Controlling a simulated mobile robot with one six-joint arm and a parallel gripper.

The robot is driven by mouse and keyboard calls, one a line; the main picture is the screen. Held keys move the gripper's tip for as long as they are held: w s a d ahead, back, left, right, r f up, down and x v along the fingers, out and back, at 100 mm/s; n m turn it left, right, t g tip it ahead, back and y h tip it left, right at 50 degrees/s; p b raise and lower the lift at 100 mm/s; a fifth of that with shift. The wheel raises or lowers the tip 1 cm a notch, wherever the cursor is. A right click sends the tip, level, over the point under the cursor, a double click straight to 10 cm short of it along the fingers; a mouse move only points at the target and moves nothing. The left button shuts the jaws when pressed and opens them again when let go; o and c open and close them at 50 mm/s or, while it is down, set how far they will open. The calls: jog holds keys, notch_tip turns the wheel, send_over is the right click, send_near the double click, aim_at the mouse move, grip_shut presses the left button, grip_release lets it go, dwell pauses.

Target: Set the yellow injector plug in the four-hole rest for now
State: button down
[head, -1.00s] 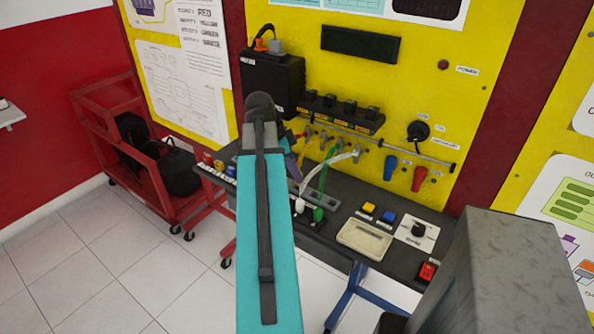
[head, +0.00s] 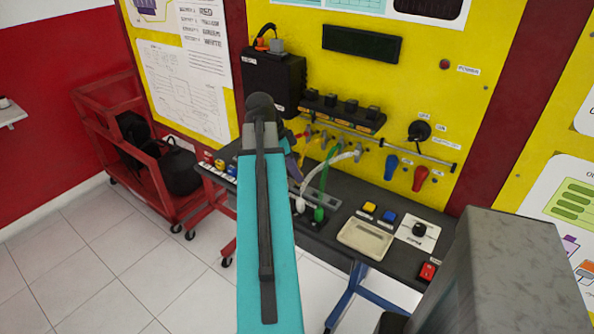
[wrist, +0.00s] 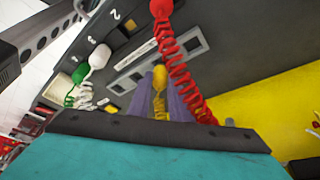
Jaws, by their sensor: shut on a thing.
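My gripper (wrist: 160,92) shows in the wrist view as two purple fingers shut on the yellow injector plug (wrist: 158,76), with its coiled yellow cord below. In the head view my arm hides most of the gripper and the plug; a bit of purple finger (head: 292,166) shows at its right edge. A red plug (wrist: 160,9) on a coiled red cord stands beyond the yellow one. White (wrist: 99,56) and green (wrist: 80,73) plugs are at the left; they also stand on the bench in the head view, white (head: 300,204) and green (head: 319,214).
The dark bench (head: 335,218) carries a beige tray (head: 365,238), yellow and blue buttons, a knob plate (head: 417,231) and a red switch (head: 428,271). Cords hang from a rail (head: 375,137) on the yellow panel. A grey slotted strip (wrist: 165,65) lies near the plug.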

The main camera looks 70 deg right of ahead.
jog(key=shift+f+b, duration=0.35)
jog(key=shift+f, duration=0.35)
dwell(0.7)
jog(key=c, duration=1.8)
grip_release()
jog(key=shift+c, duration=0.2)
jog(key=shift+r, duration=0.1)
jog(key=shift+p+v, duration=1.75)
jog(key=shift+v, duration=0.9)
jog(key=shift+s, duration=0.1)
jog(key=shift+r, duration=0.15)
jog(key=shift+r, duration=0.2)
